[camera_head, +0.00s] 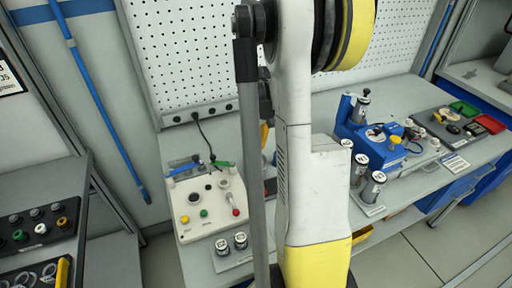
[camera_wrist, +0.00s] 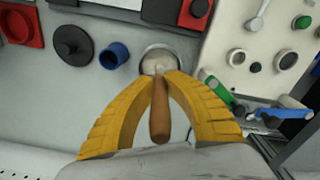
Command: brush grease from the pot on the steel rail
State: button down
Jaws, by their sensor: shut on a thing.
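In the wrist view, my gripper (camera_wrist: 160,84) has its two yellow fingers shut on the brown wooden handle of the brush (camera_wrist: 159,122). The fingertips overlap the pot's near edge in the picture. In the camera_head view, my arm hides the pot, the brush and most of my gripper. I cannot make out the steel rail with certainty in either view.
A blue cup (camera_wrist: 115,55) and a black knobbed disc (camera_wrist: 75,46) stand left of the pot. A control box (camera_wrist: 238,50) and green- and blue-handled tools (camera_wrist: 285,113) are close on the right. The box also shows in the camera_head view (camera_head: 208,219). A blue fixture (camera_head: 352,130) stands farther right.

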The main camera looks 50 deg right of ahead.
aim_at(256, 131)
dwell(0.3)
jog(key=shift+r+p, duration=2.45)
jog(key=shift+r, duration=1)
